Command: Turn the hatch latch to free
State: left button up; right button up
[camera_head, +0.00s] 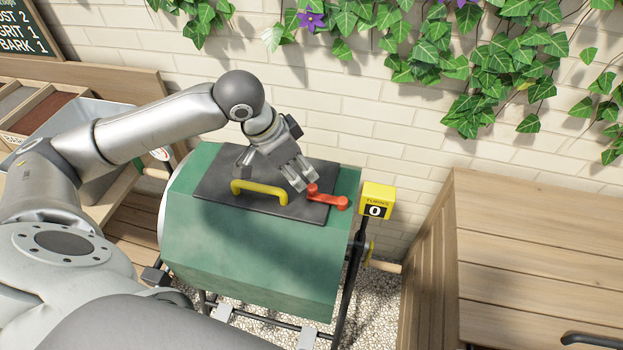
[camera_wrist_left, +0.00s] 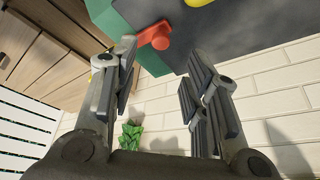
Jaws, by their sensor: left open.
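The red hatch latch (camera_head: 328,198) lies at the right end of the dark hatch plate (camera_head: 225,180) on top of the green drum (camera_head: 250,265). Its arm points right, past the plate's edge. A yellow handle (camera_head: 259,189) stands on the plate, left of the latch. My left gripper (camera_head: 300,184) is over the plate, close to the latch's left end. In the left wrist view the gripper (camera_wrist_left: 158,80) is open, with the red latch (camera_wrist_left: 154,36) beyond the fingertips, nearer the left finger. I cannot tell whether they touch. My right gripper does not show.
A yellow turns counter (camera_head: 376,200) reading 0 stands right of the drum. A wooden bench (camera_head: 540,250) is at the right. Wooden bins (camera_head: 45,105) stand at the left. A brick wall (camera_head: 345,100) with ivy closes the back.

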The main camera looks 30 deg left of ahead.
aim_at(312, 187)
pick_arm(q)
jog(key=x, duration=0.6)
jog(key=shift+w+f+p, duration=0.15)
jog(key=shift+w+p, duration=0.05)
jog(key=shift+p, duration=0.1)
jog(key=shift+x, duration=0.75)
jog(key=shift+c, duration=0.2)
grip_shut()
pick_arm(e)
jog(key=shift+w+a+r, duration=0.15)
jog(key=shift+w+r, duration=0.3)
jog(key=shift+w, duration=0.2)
